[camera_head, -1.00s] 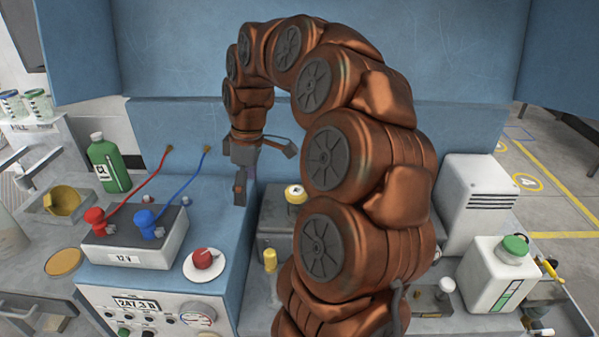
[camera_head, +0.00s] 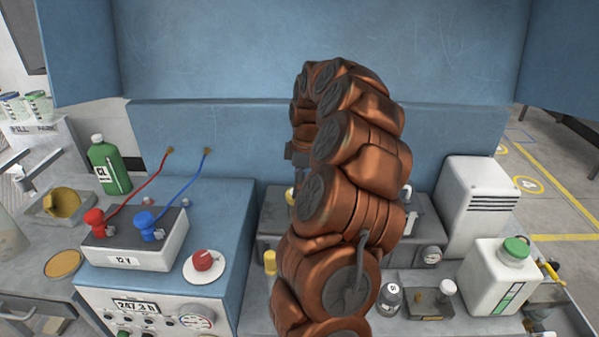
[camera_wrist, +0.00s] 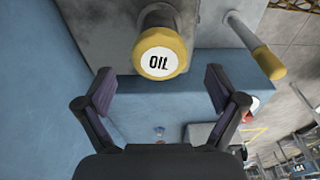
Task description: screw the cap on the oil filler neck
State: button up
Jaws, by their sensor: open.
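The yellow cap marked OIL (camera_wrist: 160,62) sits at the end of a short round neck (camera_wrist: 160,18) in the wrist view; how tightly it sits cannot be told. In the head view only a sliver of the yellow cap (camera_head: 290,195) shows beside my arm. My gripper (camera_wrist: 160,90) is open and empty. Its two fingertips are apart on either side, just below the cap in the wrist view, and do not appear to touch it. In the head view my arm mostly hides the gripper.
A yellow-handled rod (camera_wrist: 268,62) stands beside the neck, close to one finger; its yellow handle (camera_head: 270,261) also shows in the head view. A battery box (camera_head: 135,247) with red and blue clamps is at left. A white jug (camera_head: 493,283) with a green cap stands at right.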

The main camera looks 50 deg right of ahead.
jog(key=shift+w+a+f+p, duration=0.15)
jog(key=shift+f+p, duration=0.25)
jog(key=shift+f, duration=1.4)
jog(key=c, duration=1.2)
jog(key=m+b, duration=0.2)
jog(key=b, duration=0.1)
jog(key=shift+f+m, duration=0.25)
jog(key=shift+m, duration=0.15)
jog(key=shift+r+m+b, duration=0.15)
jog(key=shift+m+b, duration=0.8)
jog(key=shift+m, duration=0.25)
